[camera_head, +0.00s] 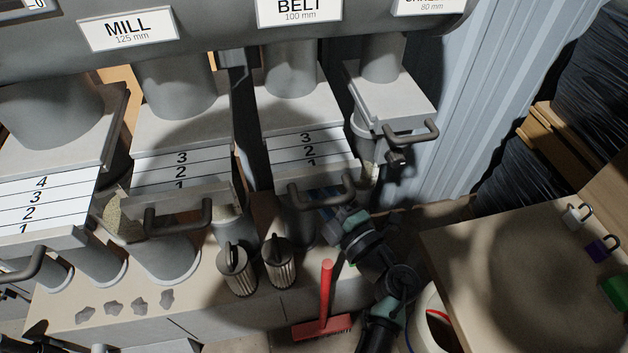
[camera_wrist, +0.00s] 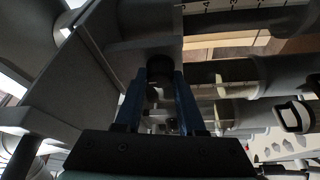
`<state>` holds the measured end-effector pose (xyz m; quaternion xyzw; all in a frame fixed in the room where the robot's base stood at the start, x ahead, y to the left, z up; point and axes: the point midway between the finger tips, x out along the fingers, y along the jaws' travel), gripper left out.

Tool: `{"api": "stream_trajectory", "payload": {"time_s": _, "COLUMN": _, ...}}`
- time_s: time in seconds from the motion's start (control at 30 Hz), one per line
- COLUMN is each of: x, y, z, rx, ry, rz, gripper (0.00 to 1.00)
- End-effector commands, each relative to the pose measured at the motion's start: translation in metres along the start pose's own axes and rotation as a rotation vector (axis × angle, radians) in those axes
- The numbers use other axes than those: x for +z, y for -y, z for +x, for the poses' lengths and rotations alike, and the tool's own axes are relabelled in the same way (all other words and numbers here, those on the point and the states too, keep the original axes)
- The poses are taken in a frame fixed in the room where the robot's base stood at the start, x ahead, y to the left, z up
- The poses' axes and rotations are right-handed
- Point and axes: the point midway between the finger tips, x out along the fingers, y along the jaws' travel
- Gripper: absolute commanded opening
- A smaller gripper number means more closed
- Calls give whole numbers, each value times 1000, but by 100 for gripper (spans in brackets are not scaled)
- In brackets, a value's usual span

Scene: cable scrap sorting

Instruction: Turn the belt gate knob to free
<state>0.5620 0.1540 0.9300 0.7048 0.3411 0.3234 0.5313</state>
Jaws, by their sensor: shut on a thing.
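The belt gate (camera_head: 307,160) hangs below the BELT sign (camera_head: 299,10) in the head view; its plate shows the marks 3, 2 and 1. Its grey bar handle (camera_head: 320,195) is at the front edge. My gripper (camera_head: 325,195) reaches up from the lower right, its blue fingers partly behind that handle. In the wrist view, the two blue fingers of my gripper (camera_wrist: 161,82) close on a dark round knob (camera_wrist: 160,66) under the gate. The knob is hidden in the head view, and its turn position cannot be read.
The mill gate (camera_head: 180,165) is to the left, and a smaller gate (camera_head: 390,100) with a dark knob (camera_head: 397,158) is to the right. Two ribbed cylinders (camera_head: 238,272) and a red brush (camera_head: 326,295) are below. Padlocks (camera_head: 603,247) lie on the right-hand table.

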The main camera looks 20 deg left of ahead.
Motion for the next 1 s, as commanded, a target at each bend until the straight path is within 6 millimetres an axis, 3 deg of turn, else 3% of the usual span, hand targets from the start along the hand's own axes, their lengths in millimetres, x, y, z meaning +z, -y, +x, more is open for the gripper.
{"api": "stream_trajectory", "payload": {"time_s": 0.27, "x": 0, "y": 1, "z": 0, "rx": -3, "ry": -1, "rz": -3, "gripper": 0}}
{"api": "stream_trajectory", "payload": {"time_s": 0.3, "x": 0, "y": 1, "z": 0, "rx": -3, "ry": -1, "rz": -3, "gripper": 42}}
{"api": "stream_trajectory", "payload": {"time_s": 0.47, "x": 0, "y": 1, "z": 0, "rx": -2, "ry": -1, "rz": -2, "gripper": 69}}
{"api": "stream_trajectory", "payload": {"time_s": 0.77, "x": 0, "y": 0, "z": -1, "rx": -1, "ry": 0, "rz": -1, "gripper": 69}}
{"api": "stream_trajectory", "payload": {"time_s": 1.0, "x": 1, "y": 1, "z": -34, "rx": 0, "ry": 6, "rz": 0, "gripper": 69}}
